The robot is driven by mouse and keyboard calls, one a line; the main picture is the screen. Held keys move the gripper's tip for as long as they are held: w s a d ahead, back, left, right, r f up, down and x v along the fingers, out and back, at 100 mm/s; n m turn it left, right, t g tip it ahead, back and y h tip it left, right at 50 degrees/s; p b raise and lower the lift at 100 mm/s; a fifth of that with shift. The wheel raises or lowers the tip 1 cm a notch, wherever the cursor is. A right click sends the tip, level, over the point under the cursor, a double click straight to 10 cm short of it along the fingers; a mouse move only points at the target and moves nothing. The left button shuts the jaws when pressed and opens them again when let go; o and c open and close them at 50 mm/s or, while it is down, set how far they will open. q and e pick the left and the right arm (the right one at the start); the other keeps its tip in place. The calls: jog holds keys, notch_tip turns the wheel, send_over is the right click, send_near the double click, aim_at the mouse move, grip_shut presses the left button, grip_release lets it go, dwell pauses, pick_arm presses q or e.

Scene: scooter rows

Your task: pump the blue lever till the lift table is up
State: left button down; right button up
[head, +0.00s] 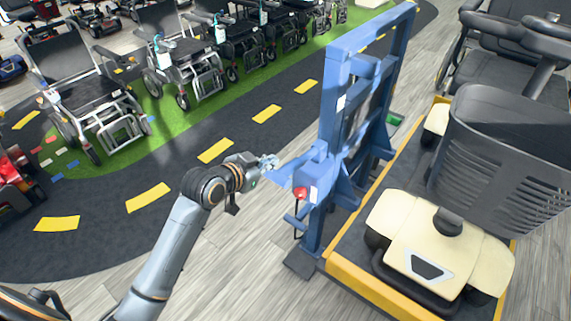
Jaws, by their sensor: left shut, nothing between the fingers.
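The blue lever (288,174) sticks out to the left from the blue lift frame (337,115). My left gripper (271,162) is shut and empty, at the outer end of the lever. I cannot tell whether it touches the lever. The lift table (340,269), a dark platform with a yellow edge, is on the right side of the frame and carries a cream and grey scooter (440,245). Its height above the floor is hard to judge. My right gripper is not in view.
A red knob (300,193) sits on the frame below the lever. Several wheelchairs (85,95) stand in a row at the back left on a green strip. The dark lane with yellow dashes (148,197) and the wooden floor (245,285) near my arm are clear.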

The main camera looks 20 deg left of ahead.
pick_arm(q)
jog(key=p, duration=0.2)
send_over(284, 170)
jog(key=d, duration=0.1)
jog(key=f, duration=0.4)
jog(key=shift+w+d, duration=0.1)
jog(key=shift+w, duration=0.1)
jog(key=f, duration=0.3)
jog(key=shift+a+f, duration=0.15)
jog(key=shift+a, duration=0.2)
jog(key=shift+s+a+f, duration=0.1)
jog(key=shift+a+f, duration=0.1)
jog(key=shift+f, duration=0.3)
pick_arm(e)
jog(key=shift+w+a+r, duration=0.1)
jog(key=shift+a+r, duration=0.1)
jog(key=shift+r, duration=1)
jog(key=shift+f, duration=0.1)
